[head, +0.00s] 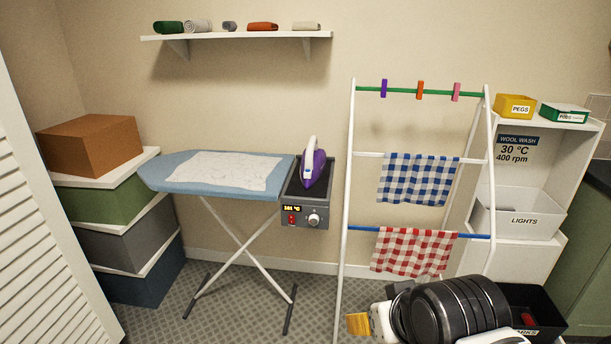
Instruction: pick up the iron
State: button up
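The iron (316,168), purple with a white handle part, rests tip up on a dark grey holder (305,214) at the right end of the ironing board. The holder's front has a lit display, a red switch and a round knob. The blue ironing board (178,182) has a whitish patterned cloth on it. My folded arm, black and white, shows at the bottom right, well below and to the right of the iron. My gripper's fingers cannot be made out clearly there. Nothing is touching the iron except its holder.
A white drying rack (346,190) with checked cloths stands right of the iron. Stacked boxes (90,145) stand left of the board. A wall shelf (240,36) hangs above. A white shelf unit (554,162) is at right. The floor before the board is clear.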

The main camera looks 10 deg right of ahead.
aim_at(311, 158)
jog(key=i+j+z, duration=0.15)
jog(key=i+j, duration=1.7)
jog(key=j, duration=0.15)
